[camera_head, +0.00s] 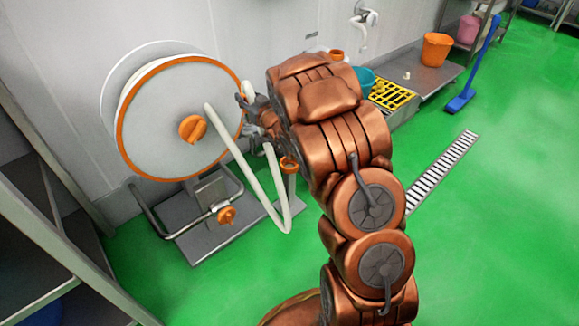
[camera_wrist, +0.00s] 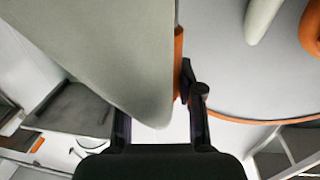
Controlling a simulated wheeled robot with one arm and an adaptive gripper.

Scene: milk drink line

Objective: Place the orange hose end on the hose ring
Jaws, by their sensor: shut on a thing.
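A pale hose (camera_head: 245,165) hangs from the reel in a loop and rises to my gripper (camera_head: 255,112). My gripper is shut on the hose, in front of the reel's right edge. In the wrist view the hose (camera_wrist: 105,50) is large and close, between the fingers (camera_wrist: 160,118). An orange strip (camera_wrist: 178,65) shows beside it; I cannot tell whether it is the hose end or the reel rim. An orange ring (camera_head: 283,163), likely the hose ring, is below and right of my gripper, apart from it. My arm hides part of the area behind.
The white reel (camera_head: 155,115) with an orange rim stands against the wall on a metal base (camera_head: 205,240). Metal shelving (camera_head: 40,190) is at the left. A bench with a yellow grate (camera_head: 392,96) and an orange bucket (camera_head: 436,48) is behind my arm.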

